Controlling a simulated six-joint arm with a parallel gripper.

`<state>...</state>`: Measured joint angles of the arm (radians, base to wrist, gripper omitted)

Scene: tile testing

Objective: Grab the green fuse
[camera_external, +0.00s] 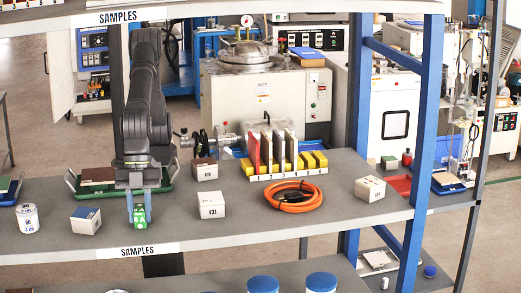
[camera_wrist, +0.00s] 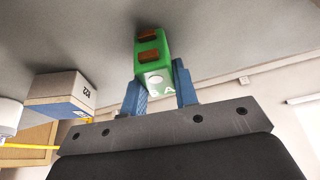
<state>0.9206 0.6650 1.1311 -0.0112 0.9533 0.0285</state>
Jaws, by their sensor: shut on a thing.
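The green fuse (camera_external: 139,214) is a small green and white block near the front edge of the grey shelf in the external view. My gripper (camera_external: 138,208) points down with its blue fingers on both sides of it, shut on it. In the wrist view the green fuse (camera_wrist: 152,55) shows its green face with two brown contacts and a white part with lettering. The blue fingertips of my gripper (camera_wrist: 158,82) hold its sides. I cannot tell whether the fuse still touches the shelf.
A green tray (camera_external: 75,186) lies behind my gripper. An orange cable coil (camera_external: 287,196), a numbered rack (camera_external: 287,175) and a white can (camera_external: 27,218) share the shelf (camera_external: 250,225).

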